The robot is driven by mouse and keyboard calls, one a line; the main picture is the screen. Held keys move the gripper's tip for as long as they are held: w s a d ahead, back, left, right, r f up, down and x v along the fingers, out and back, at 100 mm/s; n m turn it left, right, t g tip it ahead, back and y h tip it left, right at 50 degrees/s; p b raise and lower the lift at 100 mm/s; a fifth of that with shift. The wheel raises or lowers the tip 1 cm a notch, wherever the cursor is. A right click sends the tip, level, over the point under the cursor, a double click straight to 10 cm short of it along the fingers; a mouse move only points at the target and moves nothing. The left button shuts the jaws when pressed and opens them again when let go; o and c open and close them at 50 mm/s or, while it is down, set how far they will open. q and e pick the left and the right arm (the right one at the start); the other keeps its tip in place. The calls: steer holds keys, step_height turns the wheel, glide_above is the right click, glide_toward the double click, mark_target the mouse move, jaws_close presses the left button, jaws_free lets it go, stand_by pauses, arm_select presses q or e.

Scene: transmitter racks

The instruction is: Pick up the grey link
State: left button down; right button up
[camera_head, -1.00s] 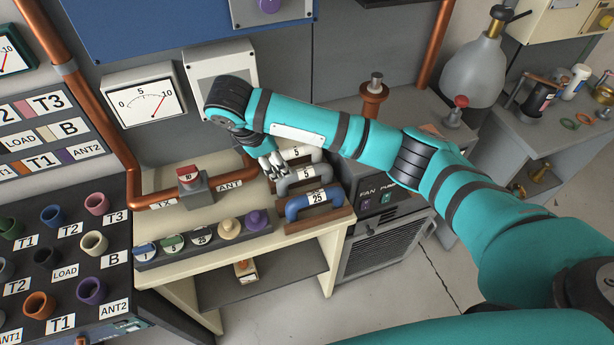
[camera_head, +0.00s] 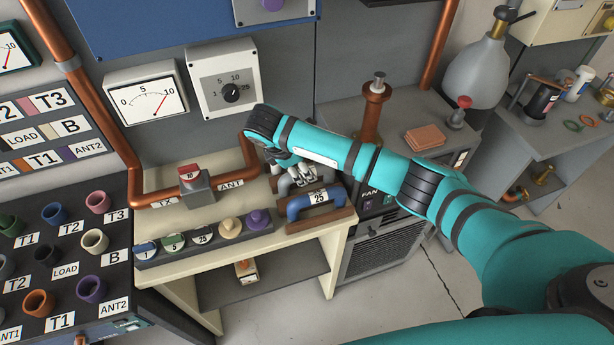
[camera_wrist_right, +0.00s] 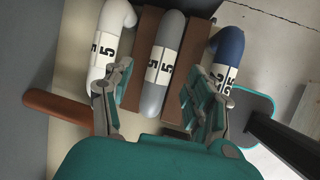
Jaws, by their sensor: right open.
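The grey link (camera_wrist_right: 158,70) is a tube with a white band marked 5, lying between the white link and the blue link in the right wrist view. In the head view only a bit of the grey link (camera_head: 283,187) shows beside my gripper. My right gripper (camera_head: 300,176) is above it, and its open fingers (camera_wrist_right: 158,97) appear on either side of the grey link. I cannot tell whether they touch it. My left gripper is not in view.
The white link (camera_wrist_right: 105,45) is close by the left finger and the blue link (camera_wrist_right: 226,55) by the right finger. The blue link also shows in the head view (camera_head: 300,206). Several round knobs (camera_head: 230,227) stand in a row along the bench front.

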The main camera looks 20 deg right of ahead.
steer(key=p+x, duration=0.1)
steer(key=x, duration=0.2)
steer(key=shift+d+f, duration=0.25)
steer(key=shift+f, duration=0.1)
steer(key=shift+w+d+f, duration=0.1)
steer(key=shift+d+f, duration=0.05)
steer(key=shift+f, duration=0.35)
steer(key=shift+f+p, duration=0.25)
steer(key=shift+p, duration=0.15)
jaws_close()
